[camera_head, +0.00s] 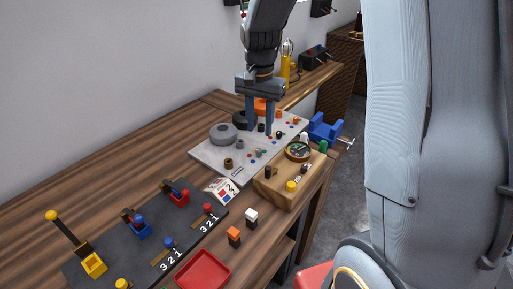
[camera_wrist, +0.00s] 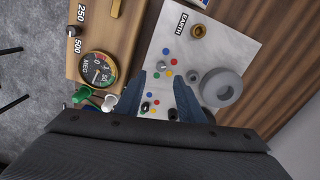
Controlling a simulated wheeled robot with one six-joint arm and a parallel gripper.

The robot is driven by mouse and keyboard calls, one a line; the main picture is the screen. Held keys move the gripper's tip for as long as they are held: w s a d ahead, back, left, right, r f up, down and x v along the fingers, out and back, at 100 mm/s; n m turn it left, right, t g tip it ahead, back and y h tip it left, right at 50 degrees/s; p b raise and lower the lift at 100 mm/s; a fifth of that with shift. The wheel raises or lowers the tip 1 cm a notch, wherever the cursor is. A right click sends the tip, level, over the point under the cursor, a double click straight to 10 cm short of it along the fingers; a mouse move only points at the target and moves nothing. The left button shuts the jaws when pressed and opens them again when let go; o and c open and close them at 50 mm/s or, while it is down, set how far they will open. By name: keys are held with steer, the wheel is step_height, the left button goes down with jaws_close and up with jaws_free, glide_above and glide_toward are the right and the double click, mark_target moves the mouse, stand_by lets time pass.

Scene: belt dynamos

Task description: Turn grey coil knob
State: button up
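A large round grey knob (camera_head: 223,132) sits on the left part of the light grey panel (camera_head: 205,153). In the wrist view the grey knob (camera_wrist: 220,87) is right of the fingers, with nothing gripping it. My gripper (camera_head: 260,130) points down over the panel, right of the grey knob. Its fingers are apart and I see nothing held between them. In the wrist view the gripper (camera_wrist: 160,82) has small knobs and coloured dots between and beyond its fingers. I cannot tell whether the fingertips touch the panel.
A black round knob (camera_head: 240,118) and an orange one (camera_head: 265,106) stand behind, partly hidden by my fingers. A wooden meter box (camera_head: 274,190) stands at the panel's front right. A blue vise (camera_head: 326,128) is farther right. A dark board (camera_head: 150,238) and red tray (camera_head: 203,270) lie in front.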

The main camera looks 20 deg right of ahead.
mark_target(259, 149)
steer(key=shift+w+f, duration=0.2)
steer(key=shift+f, duration=0.2)
steer(key=shift+f+p, duration=0.9)
steer(key=shift+f, duration=2.9)
steer(key=shift+c, duration=0.3)
jaws_close()
